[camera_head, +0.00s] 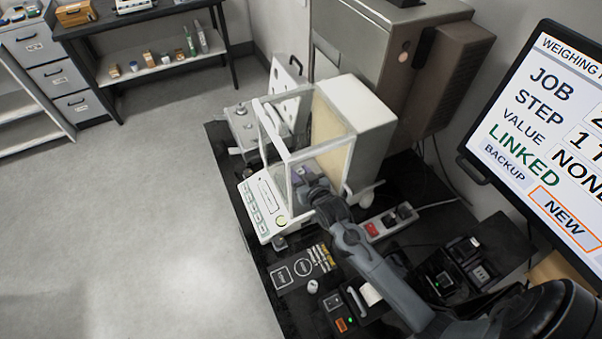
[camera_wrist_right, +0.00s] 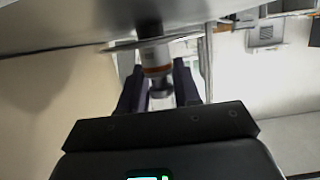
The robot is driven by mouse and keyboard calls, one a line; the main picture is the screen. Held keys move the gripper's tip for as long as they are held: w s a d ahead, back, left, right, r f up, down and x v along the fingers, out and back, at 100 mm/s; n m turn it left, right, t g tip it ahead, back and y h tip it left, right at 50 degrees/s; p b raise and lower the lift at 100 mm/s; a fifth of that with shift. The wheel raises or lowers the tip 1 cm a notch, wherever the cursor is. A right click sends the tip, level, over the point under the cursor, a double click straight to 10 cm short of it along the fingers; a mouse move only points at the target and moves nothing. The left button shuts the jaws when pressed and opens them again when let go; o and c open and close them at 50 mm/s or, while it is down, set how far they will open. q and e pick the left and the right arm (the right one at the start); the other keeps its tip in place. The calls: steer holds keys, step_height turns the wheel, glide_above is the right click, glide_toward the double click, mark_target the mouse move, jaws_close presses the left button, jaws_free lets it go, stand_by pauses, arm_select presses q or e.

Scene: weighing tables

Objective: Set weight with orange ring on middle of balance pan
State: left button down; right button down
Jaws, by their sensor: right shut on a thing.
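The weight with the orange ring (camera_wrist_right: 157,69) is a small metal cylinder with a narrow knob. My right gripper (camera_wrist_right: 160,88) is shut on its knob, one finger on each side. In the head view my right gripper (camera_head: 303,176) reaches through the open side of the balance (camera_head: 368,118) into its glass chamber. The weight is too small and covered to make out there. A grey surface (camera_wrist_right: 75,18) lies beyond the weight in the wrist view, perhaps the balance pan. I cannot tell whether the weight touches it. My left gripper is not in view.
Glass panes and frame posts stand close around my right gripper. A power strip (camera_head: 388,222), a small white object (camera_head: 312,286) and a black device (camera_head: 440,283) lie near my right arm. A monitor (camera_head: 548,140) stands at right.

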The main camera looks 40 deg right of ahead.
steer(key=c, duration=0.8)
jaws_free()
